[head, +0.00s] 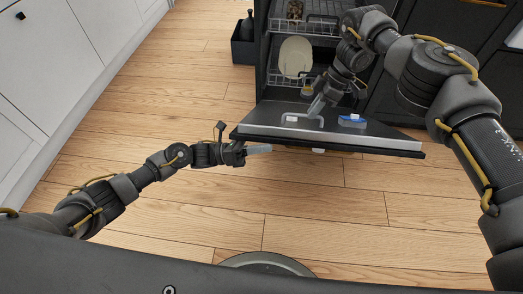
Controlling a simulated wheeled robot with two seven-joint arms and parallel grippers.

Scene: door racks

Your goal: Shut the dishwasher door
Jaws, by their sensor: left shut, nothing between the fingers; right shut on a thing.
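The dishwasher door (395,141) is folded down and open, its inner face up and its top edge towards me. A grey fitting (301,117) and a blue-and-white part (352,121) show on that inner face. My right gripper (316,106) reaches over the door from the right, its fingers down at the inner face beside the grey fitting. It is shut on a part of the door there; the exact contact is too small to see. My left gripper (260,148) is shut and empty, at the door's near left edge; I cannot tell whether it touches.
The dishwasher's racks (312,29) are inside the opening behind the door, with a pale plate (295,57) in the lower one. A dark bin (243,47) stands left of the dishwasher. White cabinets (50,65) line the left. The wooden floor before the door is clear.

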